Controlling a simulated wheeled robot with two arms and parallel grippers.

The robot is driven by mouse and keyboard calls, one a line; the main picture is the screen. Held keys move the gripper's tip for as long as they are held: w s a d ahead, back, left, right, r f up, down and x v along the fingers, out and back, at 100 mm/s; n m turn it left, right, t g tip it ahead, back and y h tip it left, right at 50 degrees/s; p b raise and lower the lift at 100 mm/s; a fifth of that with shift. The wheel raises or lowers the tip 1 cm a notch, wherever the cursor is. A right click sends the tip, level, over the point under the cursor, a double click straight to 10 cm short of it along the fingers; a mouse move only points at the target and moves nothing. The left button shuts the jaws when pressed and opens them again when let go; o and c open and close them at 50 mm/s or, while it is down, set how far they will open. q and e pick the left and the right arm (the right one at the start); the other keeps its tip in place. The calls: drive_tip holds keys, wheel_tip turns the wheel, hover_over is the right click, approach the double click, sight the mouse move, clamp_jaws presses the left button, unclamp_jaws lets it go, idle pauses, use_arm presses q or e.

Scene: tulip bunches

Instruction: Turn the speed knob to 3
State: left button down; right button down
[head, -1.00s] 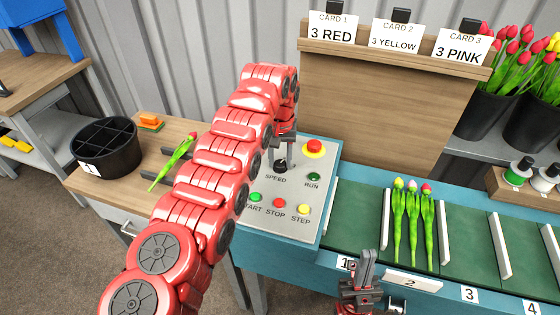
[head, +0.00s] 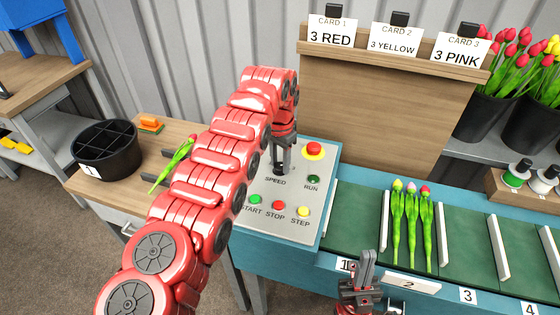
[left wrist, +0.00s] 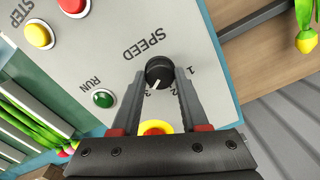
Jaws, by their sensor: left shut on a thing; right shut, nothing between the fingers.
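The black speed knob (left wrist: 159,72) sits on the grey control panel (head: 258,187), beside the word SPEED. In the left wrist view its white pointer mark points down and slightly left, near the 3; the 1 and 2 lie further right. My left gripper (left wrist: 160,85) is shut on the knob, one finger on each side. In the head view my left gripper (head: 282,160) comes down onto the panel from above, and its fingers partly hide the knob. My right gripper (head: 363,268) is shut and empty in front of the conveyor.
The red emergency button (head: 313,150) and green RUN button (head: 313,180) are right of the knob. START, STOP and STEP buttons (head: 303,211) are in front. Three tulips (head: 412,225) lie on the green conveyor (head: 462,235). A black bucket (head: 107,153) stands left.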

sight(281, 165)
use_arm(q)
drive_tip(key=shift+w, duration=0.1)
idle(0.4)
drive_tip(key=shift+c, duration=2.1)
unclamp_jaws()
wheel_tip(281, 165, up, 4)
drive_tip(key=shift+d+f, duration=0.1)
wheel_tip(281, 165, up, 14)
drive_tip(key=p, duration=1.3)
drive_tip(key=shift+f+p, duration=0.15)
drive_tip(key=shift+p, duration=0.2)
